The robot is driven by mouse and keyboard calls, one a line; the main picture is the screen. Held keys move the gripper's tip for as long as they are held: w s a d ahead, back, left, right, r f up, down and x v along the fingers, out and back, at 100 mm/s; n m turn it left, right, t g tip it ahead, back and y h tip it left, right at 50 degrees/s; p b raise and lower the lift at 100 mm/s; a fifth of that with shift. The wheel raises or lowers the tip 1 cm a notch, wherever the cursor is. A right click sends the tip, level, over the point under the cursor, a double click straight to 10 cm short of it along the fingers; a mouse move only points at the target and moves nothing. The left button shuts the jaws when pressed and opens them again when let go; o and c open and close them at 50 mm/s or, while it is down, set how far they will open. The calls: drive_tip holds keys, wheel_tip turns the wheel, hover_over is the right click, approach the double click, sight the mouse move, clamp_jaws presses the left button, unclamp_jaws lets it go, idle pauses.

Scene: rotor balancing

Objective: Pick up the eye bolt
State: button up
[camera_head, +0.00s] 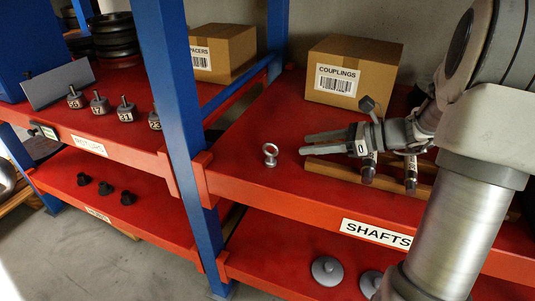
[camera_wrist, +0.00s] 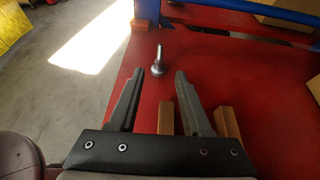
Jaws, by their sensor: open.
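The eye bolt (camera_head: 270,155) is a small grey metal piece with a ring on top. It stands upright on the red shelf near its front left corner, beside the blue post. My gripper (camera_head: 305,143) is open and empty, to the right of the eye bolt and apart from it. In the wrist view the eye bolt (camera_wrist: 158,60) stands just beyond the tips of the open jaws (camera_wrist: 156,72), roughly between their lines. Nothing hides the eye bolt.
A couplings box (camera_head: 350,72) stands behind on the red shelf (camera_head: 262,205). Wooden rails (camera_head: 330,170) lie under my gripper. The blue post (camera_head: 175,95) rises left of the eye bolt. Weighted knobs (camera_head: 99,103) stand on the left shelf. Shelf around the eye bolt is clear.

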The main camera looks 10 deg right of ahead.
drive_tip(key=b, duration=0.2)
approach(260, 161)
drive_tip(key=w+a+r, duration=0.1)
drive_tip(key=a+r, duration=0.1)
drive_tip(key=a, duration=0.1)
drive_tip(key=shift+w, duration=0.4)
drive_tip(key=shift+r+b+x, duration=0.2)
drive_tip(key=shift+b+x, duration=1.2)
drive_tip(key=shift+x, duration=1.6)
clamp_jaws()
